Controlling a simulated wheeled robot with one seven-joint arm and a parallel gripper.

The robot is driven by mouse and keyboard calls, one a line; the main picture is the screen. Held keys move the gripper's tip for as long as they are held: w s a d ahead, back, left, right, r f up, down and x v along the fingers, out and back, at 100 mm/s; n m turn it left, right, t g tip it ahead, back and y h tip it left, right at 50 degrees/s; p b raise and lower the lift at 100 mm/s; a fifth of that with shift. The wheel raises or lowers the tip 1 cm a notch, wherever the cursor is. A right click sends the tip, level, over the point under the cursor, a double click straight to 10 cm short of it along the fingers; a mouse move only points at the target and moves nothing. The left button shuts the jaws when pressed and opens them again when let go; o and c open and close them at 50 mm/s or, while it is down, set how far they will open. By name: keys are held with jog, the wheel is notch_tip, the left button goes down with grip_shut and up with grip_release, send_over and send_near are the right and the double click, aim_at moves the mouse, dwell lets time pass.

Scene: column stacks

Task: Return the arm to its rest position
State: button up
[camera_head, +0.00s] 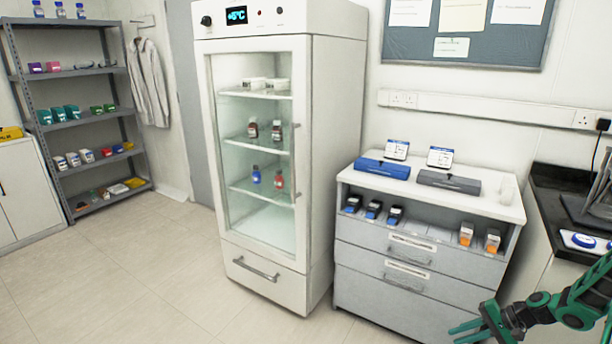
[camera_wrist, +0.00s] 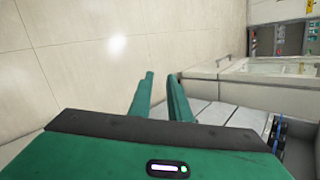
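My gripper (camera_head: 468,331) is at the lower right of the head view, in front of the grey drawer cabinet. In the wrist view my gripper (camera_wrist: 161,80) shows its two green fingers with a gap between them and nothing in the gap. The fingers are open and empty, over bare floor. My green arm (camera_head: 578,306) comes in from the right edge of the head view. The rest of the arm is out of the picture.
A dark counter (camera_head: 560,215) is at the right. Shelves (camera_head: 85,128) stand far left. The tiled floor (camera_head: 150,290) is clear.

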jog(key=s+a+r+n+g+h, duration=0.1)
jog(key=s+r+h, duration=0.1)
jog(key=s+r, duration=0.5)
jog(key=s+r+n+g+h, duration=0.1)
jog(key=s+r+h, duration=0.1)
jog(key=r, duration=1)
jog(key=s+a+r+n+g+h, duration=0.1)
jog(key=s+r+g+h, duration=0.1)
jog(key=s+r, duration=0.5)
jog(key=s+a+r+h, duration=0.1)
jog(key=s+a+r, duration=0.2)
jog(key=s+r, duration=0.3)
jog(key=s+a+r+h, duration=0.1)
jog(key=s+a+r, duration=0.2)
jog(key=s, duration=0.9)
notch_tip(320, 180, up, 3)
jog(key=shift+r+t, duration=0.1)
jog(key=shift+t, duration=0.3)
jog(key=shift+a, duration=0.15)
